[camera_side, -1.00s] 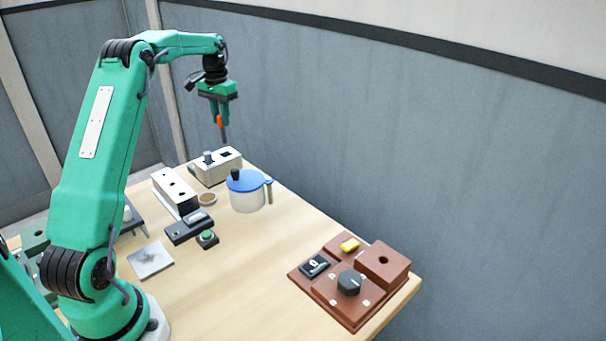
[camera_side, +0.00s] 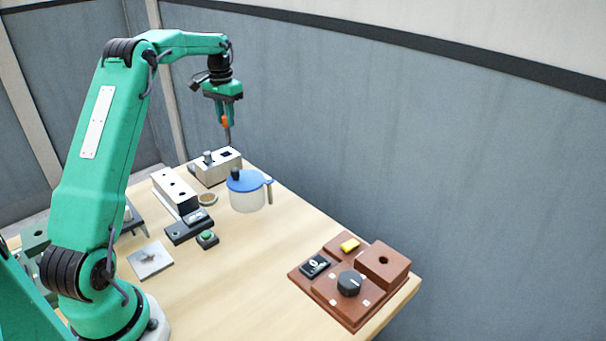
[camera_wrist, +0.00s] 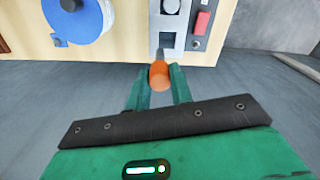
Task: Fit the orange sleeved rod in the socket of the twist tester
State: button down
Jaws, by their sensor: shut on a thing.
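My gripper (camera_side: 227,121) is shut on the orange sleeved rod (camera_side: 228,135) and holds it upright above the back of the table. The orange sleeve sits between the fingers, and the grey rod points down. It also shows in the wrist view (camera_wrist: 159,75). The pale box that looks like the twist tester (camera_side: 213,172) is just below, with a grey knob and a dark square socket (camera_side: 227,153) on top. The rod's lower end is close above the socket in the side view. In the wrist view the tip overlaps the socket's edge, so the exact gap is unclear.
A white pot with a blue lid (camera_side: 244,182) stands close in front of the pale box. A white block with holes (camera_side: 175,192) is to the left. A brown panel (camera_side: 340,297) is at the front right. The table's middle front is clear.

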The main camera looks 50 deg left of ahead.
jog(key=w+d, duration=0.3)
jog(key=d, duration=0.4)
jog(key=w+d, duration=0.3)
jog(key=d, duration=0.4)
notch_tip(320, 180, up, 2)
jog(key=r+m, duration=0.1)
send_over(384, 271)
jog(key=w+a, duration=0.2)
jog(key=shift+w+d+f, duration=0.15)
jog(key=shift+f, duration=0.1)
jog(key=shift+f, duration=0.15)
jog(key=shift+f, duration=2.7)
jog(key=shift+f, duration=2.45)
